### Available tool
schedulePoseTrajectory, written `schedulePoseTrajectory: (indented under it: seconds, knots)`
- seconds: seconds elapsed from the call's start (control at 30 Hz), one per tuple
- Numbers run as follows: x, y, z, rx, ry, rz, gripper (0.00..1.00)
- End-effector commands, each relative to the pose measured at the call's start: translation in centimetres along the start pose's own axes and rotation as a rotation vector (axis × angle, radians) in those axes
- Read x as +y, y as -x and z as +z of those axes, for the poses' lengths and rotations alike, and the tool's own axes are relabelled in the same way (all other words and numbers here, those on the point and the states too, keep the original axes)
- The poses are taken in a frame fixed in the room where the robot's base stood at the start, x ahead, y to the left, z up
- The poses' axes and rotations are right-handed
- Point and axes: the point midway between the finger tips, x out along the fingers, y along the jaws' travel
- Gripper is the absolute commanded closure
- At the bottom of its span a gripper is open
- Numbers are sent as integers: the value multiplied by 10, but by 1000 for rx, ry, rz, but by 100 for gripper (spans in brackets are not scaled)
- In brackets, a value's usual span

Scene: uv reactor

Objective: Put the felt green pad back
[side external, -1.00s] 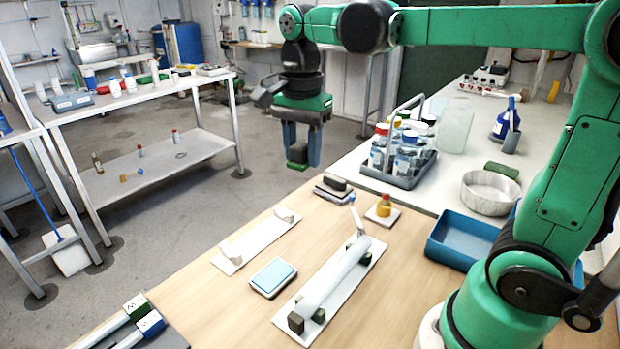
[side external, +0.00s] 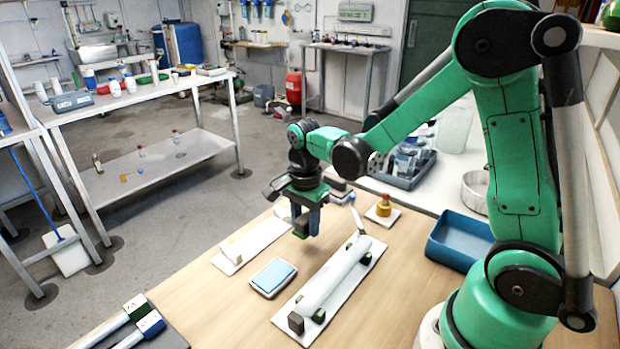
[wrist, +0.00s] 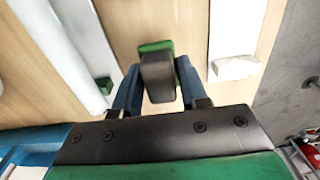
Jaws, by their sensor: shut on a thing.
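The felt green pad (wrist: 154,46) is a small block with a green felt face and a dark grey back. In the wrist view it sits between the two blue fingers of my gripper (wrist: 157,84), which is shut on it. In the side view my gripper (side external: 308,222) points down over the wooden table, between the flat white board (side external: 240,252) and the long white tube (side external: 335,276). The pad (side external: 301,231) shows small and dark at the fingertips. I cannot tell whether it touches the table.
A shallow tray with a light blue pad (side external: 273,277) lies in front of my gripper. The tube rests on small green and dark blocks on a white base. A yellow, red-topped bottle (side external: 384,206) and an empty blue bin (side external: 458,240) stand to the right.

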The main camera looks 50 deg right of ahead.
Motion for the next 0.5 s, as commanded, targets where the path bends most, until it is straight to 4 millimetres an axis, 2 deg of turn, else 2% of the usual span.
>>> schedulePoseTrajectory:
  seconds: [0.3,0.5]
  knots:
    - [0,-33,0,0,0,0,100]
    - [0,-37,0,0,0,0,100]
